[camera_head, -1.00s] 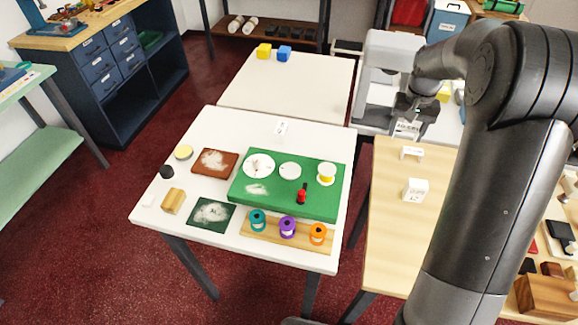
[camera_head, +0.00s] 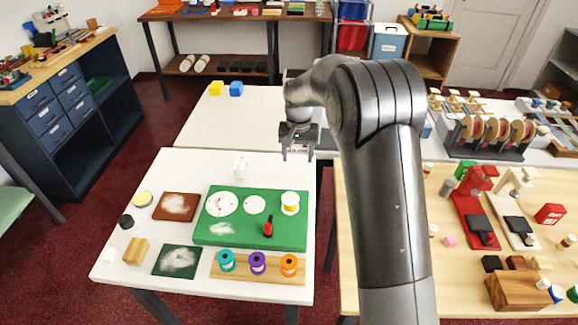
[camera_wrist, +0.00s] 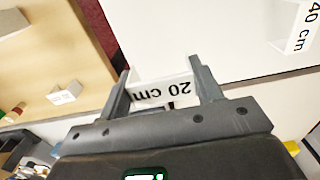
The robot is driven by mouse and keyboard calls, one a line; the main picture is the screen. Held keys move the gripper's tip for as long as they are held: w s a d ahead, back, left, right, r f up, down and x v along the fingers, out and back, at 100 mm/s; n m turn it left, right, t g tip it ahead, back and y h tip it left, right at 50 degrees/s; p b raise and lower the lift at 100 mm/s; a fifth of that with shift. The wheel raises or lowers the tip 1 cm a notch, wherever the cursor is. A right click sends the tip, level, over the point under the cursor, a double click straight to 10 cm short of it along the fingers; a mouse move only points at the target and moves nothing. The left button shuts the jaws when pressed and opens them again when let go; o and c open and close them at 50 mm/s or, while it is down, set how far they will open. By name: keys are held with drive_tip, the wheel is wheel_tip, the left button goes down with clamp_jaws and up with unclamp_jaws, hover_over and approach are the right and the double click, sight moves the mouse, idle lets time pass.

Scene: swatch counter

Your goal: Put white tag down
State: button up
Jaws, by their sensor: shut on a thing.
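My gripper (camera_head: 298,152) is shut on a white tag (camera_wrist: 165,91) marked "20 cm", seen upside down between the fingers in the wrist view. In the head view, the gripper hangs near the back right corner of the near white table (camera_head: 185,170); I cannot tell its height. A second white tag (camera_head: 240,166) stands on that table behind the green mat (camera_head: 208,237). It also shows in the wrist view (camera_wrist: 294,28), marked "40 cm". Another white tag (camera_wrist: 65,93) stands on the wooden table (camera_wrist: 60,45); my arm hides it in the head view.
The green mat bears white discs, a spool and a red item. Brown (camera_head: 176,206) and dark green (camera_head: 177,260) swatches lie left of it, a wooden spool rack (camera_head: 240,274) in front. Free room lies around the second tag. A gap separates the white and wooden tables.

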sight(291, 173)
drive_tip(key=shift+w+a+f, duration=0.15)
drive_tip(key=shift+a+f, duration=0.25)
drive_tip(key=shift+a, duration=0.15)
drive_tip(key=shift+w+a+f, duration=0.15)
drive_tip(key=shift+a+f, duration=0.25)
drive_tip(key=shift+a, duration=0.15)
drive_tip(key=shift+f, duration=1.85)
drive_tip(key=shift+f, duration=0.2)
drive_tip(key=o, duration=0.9)
drive_tip(key=shift+o, duration=0.2)
wheel_tip(291, 173, up, 12)
drive_tip(key=shift+r, duration=0.25)
